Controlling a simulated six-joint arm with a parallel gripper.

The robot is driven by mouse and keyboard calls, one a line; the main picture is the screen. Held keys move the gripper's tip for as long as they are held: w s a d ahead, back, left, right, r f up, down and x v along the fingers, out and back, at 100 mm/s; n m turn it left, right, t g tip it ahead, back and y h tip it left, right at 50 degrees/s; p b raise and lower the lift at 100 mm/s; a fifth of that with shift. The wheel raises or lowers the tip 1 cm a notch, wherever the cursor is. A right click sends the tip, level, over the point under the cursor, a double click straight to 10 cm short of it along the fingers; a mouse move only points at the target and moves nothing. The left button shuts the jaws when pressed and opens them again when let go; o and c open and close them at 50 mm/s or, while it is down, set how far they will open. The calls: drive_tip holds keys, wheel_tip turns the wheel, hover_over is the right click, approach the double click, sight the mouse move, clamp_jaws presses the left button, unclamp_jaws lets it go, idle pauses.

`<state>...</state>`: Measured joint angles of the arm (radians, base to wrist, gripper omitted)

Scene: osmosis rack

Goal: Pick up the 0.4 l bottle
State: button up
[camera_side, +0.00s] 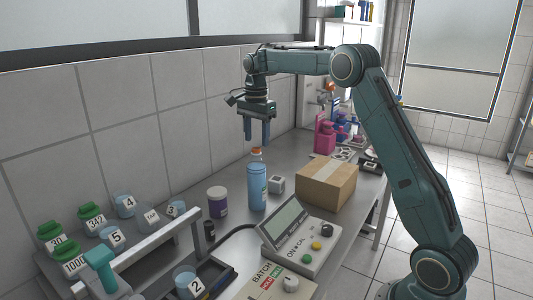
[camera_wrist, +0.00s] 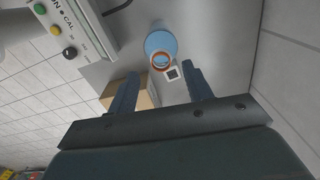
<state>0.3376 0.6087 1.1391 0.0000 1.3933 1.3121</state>
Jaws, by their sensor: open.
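A blue bottle (camera_side: 257,188) with a clear neck and an orange cap stands upright on the grey bench in the side view. No 0.4 l marking can be read on it. In the wrist view the bottle (camera_wrist: 161,42) shows from above, its orange ring nearest the fingers. My gripper (camera_side: 257,140) points straight down just above the bottle's cap, apart from it. Its two fingers are spread and empty. In the wrist view the gripper (camera_wrist: 160,73) has the bottle's top just beyond the fingertips, roughly centred between them.
A small white block (camera_side: 276,184) and a cardboard box (camera_side: 326,182) stand right of the bottle. A dark jar (camera_side: 218,203) stands left. A display console (camera_side: 299,236) is in front. Numbered containers (camera_side: 125,207) stand at left, pink bottles (camera_side: 325,138) further back. The tiled wall runs behind.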

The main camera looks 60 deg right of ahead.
sight(256, 147)
drive_tip(key=shift+w+f, duration=0.1)
drive_tip(key=shift+f, duration=2.15)
clamp_jaws()
